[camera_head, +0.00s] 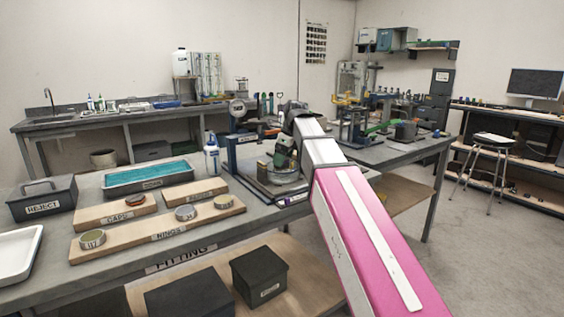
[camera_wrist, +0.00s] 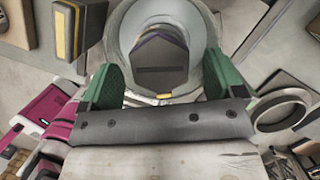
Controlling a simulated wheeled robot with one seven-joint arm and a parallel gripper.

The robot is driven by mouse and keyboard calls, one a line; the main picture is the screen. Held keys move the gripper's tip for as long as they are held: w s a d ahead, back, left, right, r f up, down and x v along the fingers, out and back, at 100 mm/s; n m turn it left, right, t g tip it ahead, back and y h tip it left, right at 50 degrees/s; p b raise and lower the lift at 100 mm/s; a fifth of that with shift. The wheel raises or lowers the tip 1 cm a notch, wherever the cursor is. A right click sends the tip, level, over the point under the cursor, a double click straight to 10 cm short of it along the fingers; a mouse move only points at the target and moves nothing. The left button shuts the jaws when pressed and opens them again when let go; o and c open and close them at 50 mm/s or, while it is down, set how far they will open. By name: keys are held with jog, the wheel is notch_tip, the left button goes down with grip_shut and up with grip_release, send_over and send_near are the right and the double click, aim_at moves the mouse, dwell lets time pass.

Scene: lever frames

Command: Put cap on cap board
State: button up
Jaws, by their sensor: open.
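The cap board (camera_head: 97,223), labelled CAPS, lies on the left bench with a reddish-brown disc (camera_head: 139,201), apparently a cap, on it. My gripper (camera_head: 283,152) is far to its right, over a dark fixture (camera_head: 262,190). In the wrist view, my gripper (camera_wrist: 162,78) has its green fingers apart. A round grey part (camera_wrist: 128,38) with a dark, angular centre lies between and beyond the fingers. I cannot tell whether it is a cap or whether the fingers touch it.
A long board (camera_head: 130,242) labelled RINGS holds several rings in front. A blue tray (camera_head: 148,182), a REJECT bin (camera_head: 42,201), a white bottle (camera_head: 211,160) and a white tray (camera_head: 18,250) share the bench. A loose ring (camera_wrist: 260,118) shows in the wrist view.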

jog(key=c, duration=1.2)
jog(key=shift+c, duration=0.2)
jog(key=shift+r, duration=0.15)
